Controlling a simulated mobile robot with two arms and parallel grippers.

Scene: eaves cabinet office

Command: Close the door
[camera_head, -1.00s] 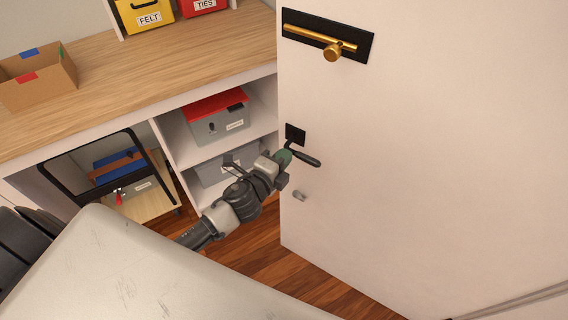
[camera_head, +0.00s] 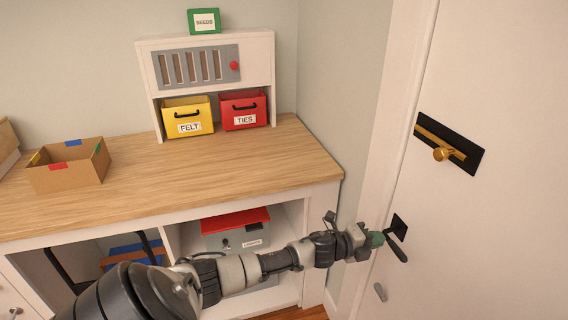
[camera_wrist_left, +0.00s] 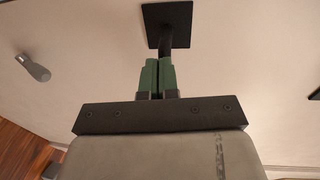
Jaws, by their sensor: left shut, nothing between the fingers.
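The white door (camera_head: 490,220) fills the right of the head view, its left edge close along the white frame (camera_head: 385,140) by the wall. A dark lever handle (camera_head: 398,248) on a black square plate (camera_head: 400,226) sits on the door; the plate also shows at the top of the left wrist view (camera_wrist_left: 167,24). My left gripper (camera_head: 376,240) is at this handle. In the left wrist view its green fingers (camera_wrist_left: 156,78) are together, just below the plate, with the dark handle stem behind their tips. Whether they touch it is unclear. My right gripper is out of view.
A brass bar handle (camera_head: 443,154) on a black plate is higher on the door. A small grey knob (camera_head: 380,292) is lower. Left stands a wooden-topped counter (camera_head: 240,175) with a cardboard box (camera_head: 68,172), yellow bin (camera_head: 188,118) and red bin (camera_head: 243,110).

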